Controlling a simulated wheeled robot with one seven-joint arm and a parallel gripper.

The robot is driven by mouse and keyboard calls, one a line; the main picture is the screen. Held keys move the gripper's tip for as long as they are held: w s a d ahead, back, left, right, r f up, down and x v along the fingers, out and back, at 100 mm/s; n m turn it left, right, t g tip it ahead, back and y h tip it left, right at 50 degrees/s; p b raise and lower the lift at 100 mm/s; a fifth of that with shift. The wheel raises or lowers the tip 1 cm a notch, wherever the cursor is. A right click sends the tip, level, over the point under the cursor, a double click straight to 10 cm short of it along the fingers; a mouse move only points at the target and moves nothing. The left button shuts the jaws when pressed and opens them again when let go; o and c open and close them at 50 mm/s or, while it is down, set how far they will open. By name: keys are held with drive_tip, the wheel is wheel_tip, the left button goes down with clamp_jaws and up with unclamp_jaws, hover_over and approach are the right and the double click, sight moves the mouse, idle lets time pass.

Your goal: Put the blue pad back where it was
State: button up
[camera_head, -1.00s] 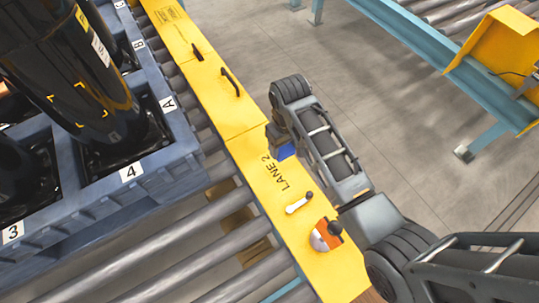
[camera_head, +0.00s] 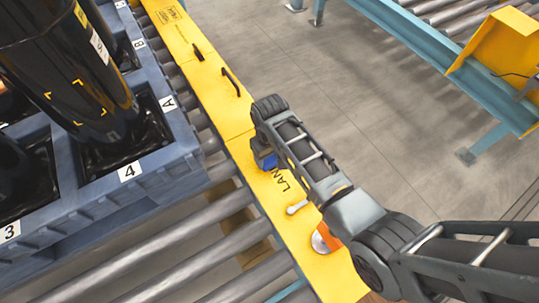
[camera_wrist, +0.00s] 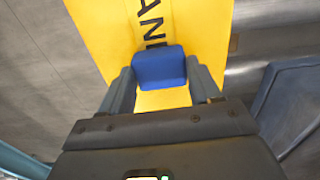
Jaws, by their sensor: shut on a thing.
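The blue pad (camera_wrist: 160,68) is between the two fingers of my gripper (camera_wrist: 162,82) in the wrist view, and the fingers are shut on its sides. In the head view the pad (camera_head: 269,161) shows as a small blue patch under my gripper (camera_head: 266,158), over the yellow lane cover (camera_head: 240,122) near the "LANE" lettering. My wrist and arm hide part of it. I cannot tell whether the pad touches the yellow surface.
A blue-grey crate (camera_head: 152,184) with labelled compartments holds dark cylinders (camera_head: 65,70) at the left. Rollers (camera_head: 165,245) run beside the yellow cover. On the cover are dark handles (camera_head: 230,82), a white-handled lever (camera_head: 297,207) and an orange-and-white item (camera_head: 325,238), partly hidden by my arm.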

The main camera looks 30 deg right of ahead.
sight(270, 160)
drive_tip(key=o, duration=0.9)
drive_tip(key=shift+o, duration=0.2)
wheel_tip(270, 160, up, 12)
drive_tip(key=p, duration=0.1)
drive_tip(key=shift+p, duration=0.35)
